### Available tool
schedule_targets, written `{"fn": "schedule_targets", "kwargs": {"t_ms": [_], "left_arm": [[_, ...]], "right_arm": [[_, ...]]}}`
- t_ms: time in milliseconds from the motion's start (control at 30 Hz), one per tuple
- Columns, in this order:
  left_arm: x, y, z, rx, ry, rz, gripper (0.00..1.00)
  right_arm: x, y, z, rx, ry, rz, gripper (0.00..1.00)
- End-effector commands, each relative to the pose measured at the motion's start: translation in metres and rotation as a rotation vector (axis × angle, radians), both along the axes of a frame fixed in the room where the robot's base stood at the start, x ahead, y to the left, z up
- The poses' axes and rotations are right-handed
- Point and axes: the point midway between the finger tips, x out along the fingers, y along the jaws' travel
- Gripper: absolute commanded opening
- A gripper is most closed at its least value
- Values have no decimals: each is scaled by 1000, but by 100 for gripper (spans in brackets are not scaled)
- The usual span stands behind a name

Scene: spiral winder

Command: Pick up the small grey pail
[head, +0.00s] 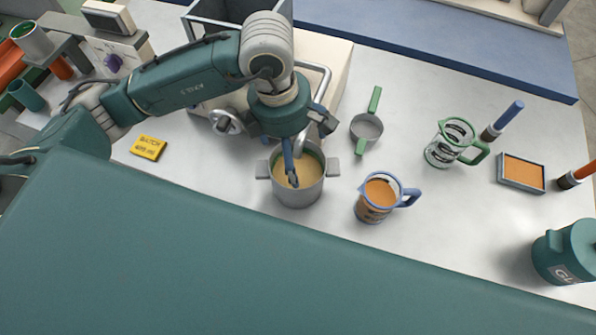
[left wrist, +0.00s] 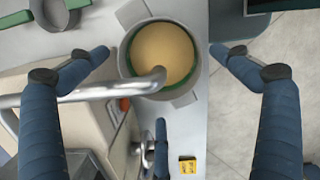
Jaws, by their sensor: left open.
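The small grey pail (head: 298,190) stands upright on the light worktop, with a tab handle on each side and cream-coloured contents inside. It also shows in the left wrist view (left wrist: 188,98). My left gripper (head: 301,163) is open above the pail, with one blue finger crossing its mouth in the head view. In the left wrist view the fingertips (left wrist: 160,52) lie to either side of the pail, with nothing held between them. Whether a finger touches the pail I cannot tell. My right gripper is not in view.
A bent metal pipe (head: 320,68) from the cream machine (head: 335,57) crosses close to the pail's mouth. A blue-handled jug (head: 374,205) stands right of the pail. A green-handled strainer (head: 366,130) lies behind, and a yellow batch sign (head: 148,149) is at left.

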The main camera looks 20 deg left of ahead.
Motion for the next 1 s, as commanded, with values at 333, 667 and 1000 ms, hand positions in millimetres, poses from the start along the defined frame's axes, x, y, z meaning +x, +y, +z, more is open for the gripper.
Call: {"fn": "schedule_targets", "kwargs": {"t_ms": [333, 667, 1000], "left_arm": [[-2, -4, -32, -1, 7, -2, 100], [1, -8, -70, -2, 1, -2, 100], [1, -8, -71, -3, 0, -3, 70]], "right_arm": [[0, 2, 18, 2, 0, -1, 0], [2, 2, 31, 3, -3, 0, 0], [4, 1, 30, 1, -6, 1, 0]]}}
